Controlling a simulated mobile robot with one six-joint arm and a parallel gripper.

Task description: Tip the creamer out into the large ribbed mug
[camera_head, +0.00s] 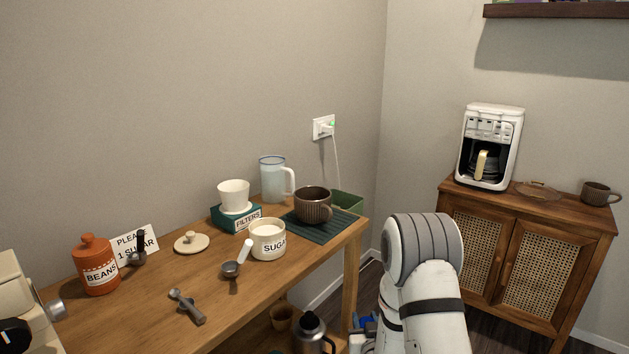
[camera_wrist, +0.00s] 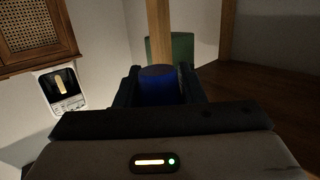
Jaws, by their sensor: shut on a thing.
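The large ribbed mug (camera_head: 313,206), dark brown, stands upright on a dark green ribbed mat (camera_head: 332,232) at the right end of the wooden table. In the wrist view my gripper (camera_wrist: 159,72) is shut on a dark blue thing, which I take to be the creamer (camera_wrist: 160,88). The creamer shows as a bit of blue (camera_head: 369,322) low in the head view, right of the table and below the mug's level. My arm hides much of it, and its contents cannot be seen. The wrist picture is upside down.
A green bin (camera_head: 347,203) is behind the table's end. The cane cabinet (camera_head: 527,246) holds a coffee maker (camera_head: 490,145) and a smaller mug (camera_head: 598,193).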

